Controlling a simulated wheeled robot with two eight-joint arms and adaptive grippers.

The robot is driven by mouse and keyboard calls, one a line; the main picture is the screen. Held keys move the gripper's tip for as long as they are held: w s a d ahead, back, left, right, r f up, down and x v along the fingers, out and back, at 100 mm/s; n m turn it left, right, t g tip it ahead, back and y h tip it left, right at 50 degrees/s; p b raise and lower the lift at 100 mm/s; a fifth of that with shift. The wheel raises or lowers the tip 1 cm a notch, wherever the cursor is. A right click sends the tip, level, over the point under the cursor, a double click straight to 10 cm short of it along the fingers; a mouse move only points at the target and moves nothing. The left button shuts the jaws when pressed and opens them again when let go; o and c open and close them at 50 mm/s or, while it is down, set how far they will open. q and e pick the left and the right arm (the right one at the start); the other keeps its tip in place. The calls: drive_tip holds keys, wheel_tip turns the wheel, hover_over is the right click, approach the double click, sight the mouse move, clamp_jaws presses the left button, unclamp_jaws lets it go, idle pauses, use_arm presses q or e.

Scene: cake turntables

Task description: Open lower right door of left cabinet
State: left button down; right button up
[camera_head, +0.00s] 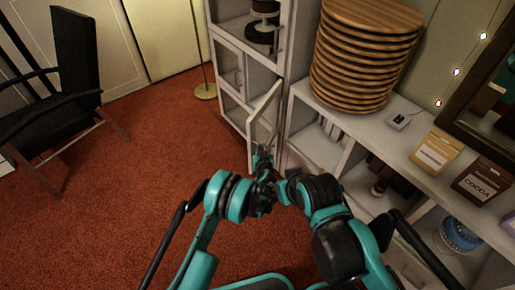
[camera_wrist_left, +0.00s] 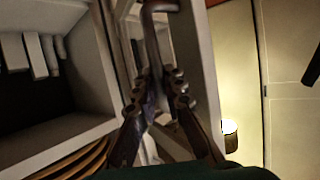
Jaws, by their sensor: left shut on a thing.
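The left cabinet (camera_head: 284,80) is a tall white unit at the top centre of the head view. Its lower right door (camera_head: 275,99), white-framed with a pane, stands ajar, swung out from the cabinet front. My left gripper (camera_head: 262,158) is at the door's near lower edge. In the left wrist view, my left gripper's fingers (camera_wrist_left: 160,92) are closed on the door's metal handle (camera_wrist_left: 152,45), with the white door frame (camera_wrist_left: 203,75) beside them. My right arm reaches in close beside the left one; its fingers cannot be made out.
A white shelf unit (camera_head: 345,128) stands to the right, bearing a stack of round wooden boards (camera_head: 365,55), a tan packet (camera_head: 437,152) and a cocoa packet (camera_head: 483,178). A black chair (camera_head: 78,60) is at the far left. Red carpet (camera_head: 130,215) is clear left of the door.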

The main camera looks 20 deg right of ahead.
use_arm(q)
drive_tip(key=shift+s+d+f+n+y, duration=0.15)
drive_tip(key=shift+s+d+n+y, duration=0.25)
drive_tip(key=shift+s+d, duration=0.3)
drive_tip(key=c, duration=1.6)
unclamp_jaws()
drive_tip(key=shift+w+d, duration=0.1)
